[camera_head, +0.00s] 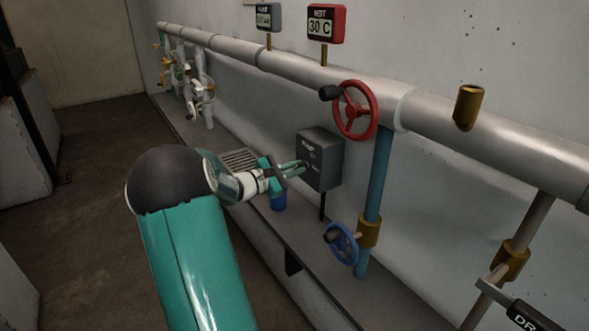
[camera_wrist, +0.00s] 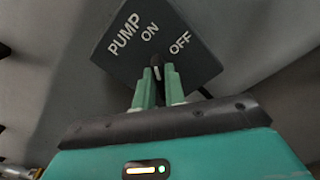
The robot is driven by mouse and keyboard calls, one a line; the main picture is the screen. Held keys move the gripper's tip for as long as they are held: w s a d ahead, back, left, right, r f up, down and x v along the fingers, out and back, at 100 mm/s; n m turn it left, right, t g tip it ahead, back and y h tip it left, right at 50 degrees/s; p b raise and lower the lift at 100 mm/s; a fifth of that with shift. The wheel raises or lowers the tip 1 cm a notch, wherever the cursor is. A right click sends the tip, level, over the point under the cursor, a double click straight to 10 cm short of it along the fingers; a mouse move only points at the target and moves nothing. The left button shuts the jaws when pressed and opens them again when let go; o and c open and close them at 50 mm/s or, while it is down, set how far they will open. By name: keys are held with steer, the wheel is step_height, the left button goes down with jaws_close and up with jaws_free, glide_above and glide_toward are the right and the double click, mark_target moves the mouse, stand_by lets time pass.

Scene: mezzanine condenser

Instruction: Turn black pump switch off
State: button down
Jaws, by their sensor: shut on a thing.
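The dark grey pump box (camera_head: 320,158) stands on a post beside the wall pipe in the head view. In the wrist view the pump box (camera_wrist: 120,62) shows the words PUMP, ON and OFF. The black switch knob (camera_wrist: 156,62) with a pale pointer line sits below these words. The line points roughly toward ON, between the fingers. My gripper (camera_head: 303,167) reaches the front face of the box from the left. In the wrist view its green fingertips (camera_wrist: 157,76) are shut on the knob, which is partly hidden by them.
A red handwheel (camera_head: 356,110) is above and right of the box, and a blue handwheel (camera_head: 341,244) is below it. A large grey pipe (camera_head: 300,71) runs along the wall. A red 30 C gauge (camera_head: 326,24) stands on it. Open floor lies at the left.

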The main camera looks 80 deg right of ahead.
steer(key=m, duration=1.1)
steer(key=shift+a+f, duration=0.1)
steer(key=shift+f, duration=0.1)
steer(key=shift+m, duration=0.3)
steer(key=c, duration=1.5)
jaws_free()
steer(key=shift+o, duration=0.2)
steer(key=v, duration=1.3)
steer(key=shift+w+a, duration=0.25)
steer(key=shift+a, duration=0.05)
